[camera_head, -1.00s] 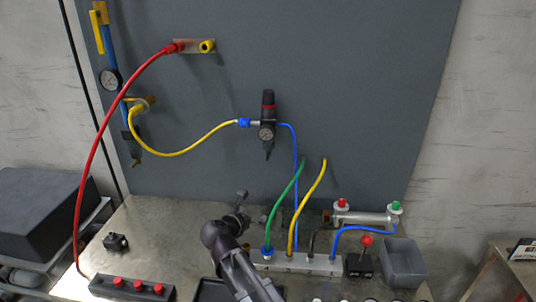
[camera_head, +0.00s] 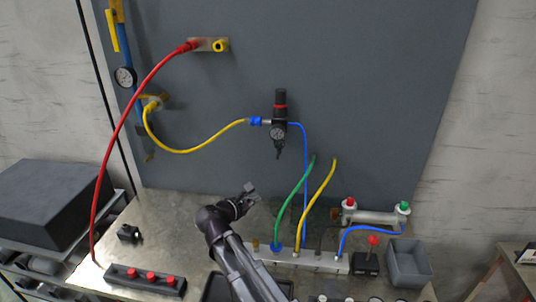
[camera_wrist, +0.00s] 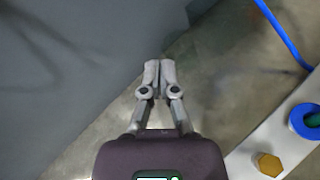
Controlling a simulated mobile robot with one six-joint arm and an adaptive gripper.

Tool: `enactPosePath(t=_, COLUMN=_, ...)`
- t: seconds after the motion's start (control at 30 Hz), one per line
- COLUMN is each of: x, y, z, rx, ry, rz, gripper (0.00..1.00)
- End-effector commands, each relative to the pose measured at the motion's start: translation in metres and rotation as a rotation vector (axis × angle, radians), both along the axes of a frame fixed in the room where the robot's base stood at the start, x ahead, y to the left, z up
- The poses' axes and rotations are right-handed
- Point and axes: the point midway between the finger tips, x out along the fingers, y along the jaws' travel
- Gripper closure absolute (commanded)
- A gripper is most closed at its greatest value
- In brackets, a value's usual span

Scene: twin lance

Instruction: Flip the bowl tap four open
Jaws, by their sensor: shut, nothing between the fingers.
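No thing in view carries a legible mark naming it bowl tap four. A black regulator with a red ring (camera_head: 280,105) hangs on the grey panel, with a gauge and a rounded lower part ending in a small dark tip (camera_head: 278,152). A yellow lever handle (camera_head: 113,30) sits on the blue pipe at the upper left, and a small dark fitting (camera_head: 149,156) is at that pipe's lower end. My gripper (camera_head: 250,188) is shut and empty, below and left of the regulator, in front of the panel's foot. Its closed fingertips show in the wrist view (camera_wrist: 160,65).
A pale manifold block (camera_head: 315,262) carries green, yellow and blue hoses and a brass hex plug (camera_wrist: 268,164), right of my gripper. A grey bin (camera_head: 408,265) and a red-knobbed lever (camera_head: 373,242) stand further right. A yellow hose (camera_head: 195,149) runs along the panel.

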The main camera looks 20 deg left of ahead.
Motion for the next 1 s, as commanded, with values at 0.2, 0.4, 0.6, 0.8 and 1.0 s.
enactPosePath(t=0.2, x=-0.002, y=0.014, z=0.025, rx=0.167, ry=-0.106, rz=-0.108, gripper=1.00)
enactPosePath(t=0.4, x=-0.007, y=0.025, z=0.046, rx=0.326, ry=-0.216, rz=-0.197, gripper=1.00)
enactPosePath(t=0.6, x=-0.013, y=0.037, z=0.067, rx=0.490, ry=-0.339, rz=-0.274, gripper=1.00)
enactPosePath(t=0.8, x=-0.020, y=0.049, z=0.089, rx=0.659, ry=-0.470, rz=-0.338, gripper=1.00)
enactPosePath(t=1.0, x=-0.028, y=0.061, z=0.108, rx=0.820, ry=-0.597, rz=-0.384, gripper=1.00)
